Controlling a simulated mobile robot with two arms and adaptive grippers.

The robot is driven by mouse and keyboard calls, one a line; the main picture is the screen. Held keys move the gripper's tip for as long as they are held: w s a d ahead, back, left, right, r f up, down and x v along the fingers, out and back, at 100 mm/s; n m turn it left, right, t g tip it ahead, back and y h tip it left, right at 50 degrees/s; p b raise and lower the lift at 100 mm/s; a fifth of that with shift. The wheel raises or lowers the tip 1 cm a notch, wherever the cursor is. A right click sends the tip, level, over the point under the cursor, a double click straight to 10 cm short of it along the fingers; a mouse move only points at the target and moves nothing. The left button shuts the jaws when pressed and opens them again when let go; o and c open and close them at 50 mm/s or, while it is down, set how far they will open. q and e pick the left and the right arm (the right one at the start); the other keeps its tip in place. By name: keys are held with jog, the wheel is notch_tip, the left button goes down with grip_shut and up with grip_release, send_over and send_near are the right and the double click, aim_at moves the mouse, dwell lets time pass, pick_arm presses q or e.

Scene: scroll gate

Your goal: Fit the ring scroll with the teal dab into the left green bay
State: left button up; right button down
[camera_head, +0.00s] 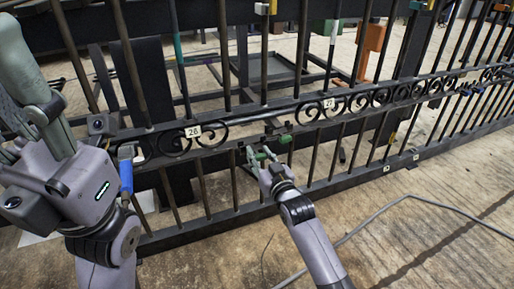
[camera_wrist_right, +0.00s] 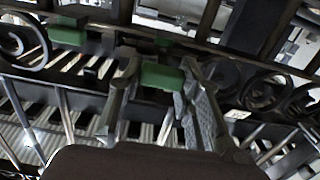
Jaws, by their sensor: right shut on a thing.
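My right gripper (camera_head: 258,156) is at the gate's scroll band, left of the 27 tag. In the right wrist view its two fingers (camera_wrist_right: 160,90) are closed on a small green block (camera_wrist_right: 162,78) between them. A second green block (camera_wrist_right: 68,30) sits on the rail to the left there; in the head view a green block (camera_head: 286,139) shows just right of the gripper. My left arm stands at the left; its fingertips cannot be made out. Black scrolls (camera_head: 172,141) fill parts of the band. I cannot make out a ring scroll with a teal dab.
The black gate (camera_head: 240,118) runs across the view with tags 26 (camera_head: 193,131) and 27 (camera_head: 328,103). A blue part (camera_head: 126,177) is beside my left arm. A grey cable (camera_head: 400,199) lies on the floor at the right. The front floor is otherwise mostly clear.

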jog(key=c, duration=1.1)
grip_release()
jog(key=v, duration=1.2)
